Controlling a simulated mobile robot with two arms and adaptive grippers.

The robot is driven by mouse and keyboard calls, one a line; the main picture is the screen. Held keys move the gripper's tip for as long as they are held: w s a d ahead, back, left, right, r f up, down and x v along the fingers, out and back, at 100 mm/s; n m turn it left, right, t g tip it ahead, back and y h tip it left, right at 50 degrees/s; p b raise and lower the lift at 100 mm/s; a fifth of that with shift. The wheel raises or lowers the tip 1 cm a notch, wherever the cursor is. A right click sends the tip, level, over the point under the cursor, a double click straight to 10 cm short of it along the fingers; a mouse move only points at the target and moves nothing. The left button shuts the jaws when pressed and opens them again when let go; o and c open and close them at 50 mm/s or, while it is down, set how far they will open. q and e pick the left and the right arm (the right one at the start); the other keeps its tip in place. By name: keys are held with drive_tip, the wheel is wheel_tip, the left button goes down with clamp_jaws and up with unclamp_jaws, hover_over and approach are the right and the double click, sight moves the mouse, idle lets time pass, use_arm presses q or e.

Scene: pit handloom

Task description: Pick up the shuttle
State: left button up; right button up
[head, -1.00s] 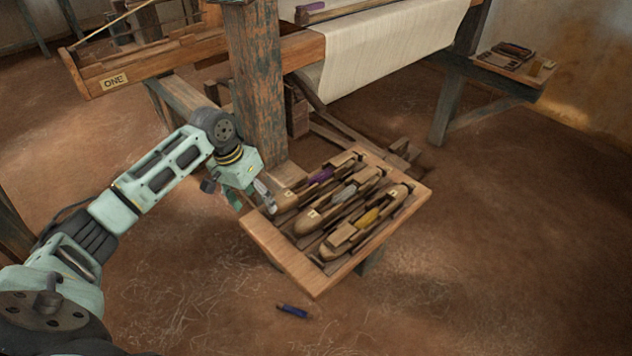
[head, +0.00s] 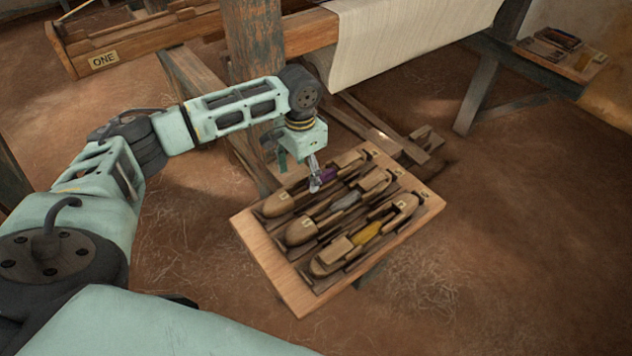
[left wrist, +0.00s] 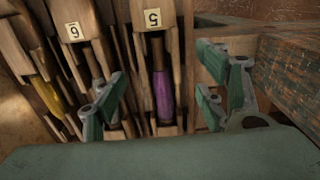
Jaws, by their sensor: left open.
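Three wooden shuttles lie side by side in a wooden tray (head: 272,272). The shuttle with purple thread (head: 279,204) is farthest back, the one with grey thread (head: 301,231) is in the middle, and the one with yellow thread (head: 369,233) is nearest. My left gripper (head: 316,181) is open just over the purple-thread shuttle and partly covers it. In the left wrist view, the open fingers (left wrist: 163,97) stand on either side of the purple-thread shuttle (left wrist: 163,95), which shows a number label. I cannot tell whether they touch it. My right gripper is not in view.
A weathered loom post (head: 253,45) stands behind my left forearm. White cloth (head: 400,35) hangs over the loom beam. A wooden box marked ONE (head: 104,60) is at the upper left. A second small tray (head: 590,70) is at the far right. The earthen floor at right is clear.

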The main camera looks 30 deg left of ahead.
sight(304, 186)
use_arm(q)
wheel_tip(304, 186, down, 3)
drive_tip(key=shift+r, duration=0.1)
drive_tip(key=shift+f, duration=0.55)
drive_tip(key=c, duration=1.4)
drive_tip(key=shift+w, duration=0.1)
drive_tip(key=shift+c, duration=0.2)
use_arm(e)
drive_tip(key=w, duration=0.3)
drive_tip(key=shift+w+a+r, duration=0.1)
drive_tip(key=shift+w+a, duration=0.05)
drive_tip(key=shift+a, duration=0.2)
